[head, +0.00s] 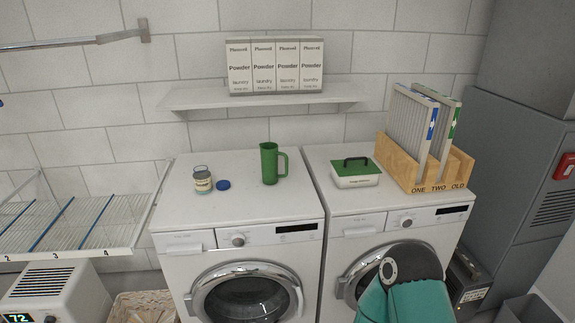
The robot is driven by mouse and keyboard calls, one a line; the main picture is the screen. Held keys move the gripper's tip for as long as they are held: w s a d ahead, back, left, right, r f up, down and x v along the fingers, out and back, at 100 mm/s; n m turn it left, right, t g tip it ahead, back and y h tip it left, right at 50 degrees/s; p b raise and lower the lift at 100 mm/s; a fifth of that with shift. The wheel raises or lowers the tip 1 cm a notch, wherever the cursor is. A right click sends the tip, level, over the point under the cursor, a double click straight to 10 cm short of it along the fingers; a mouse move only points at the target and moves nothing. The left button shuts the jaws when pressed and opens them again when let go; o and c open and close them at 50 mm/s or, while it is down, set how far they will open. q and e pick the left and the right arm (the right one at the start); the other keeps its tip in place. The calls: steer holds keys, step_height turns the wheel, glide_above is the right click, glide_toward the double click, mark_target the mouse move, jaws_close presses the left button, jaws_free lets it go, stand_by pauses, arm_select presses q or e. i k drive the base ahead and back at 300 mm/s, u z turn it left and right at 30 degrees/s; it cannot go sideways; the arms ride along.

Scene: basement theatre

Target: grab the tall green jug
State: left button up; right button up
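The tall green jug (269,164) stands upright on top of the left washing machine (240,208), near its right side. Its handle points right, and nothing touches it. Neither of my grippers shows in the head view. A teal and black part at the bottom right is part of my own arm, in front of the right washing machine (330,220); no fingers show on it.
Left of the jug are a small glass jar (202,180) and a blue lid (223,184). On the right machine are a green-lidded box (355,174) and a wooden rack (402,167) with filters. A shelf (200,97) with powder boxes (275,66) hangs above.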

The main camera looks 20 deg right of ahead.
mark_target(270, 153)
steer(key=i, duration=0.9)
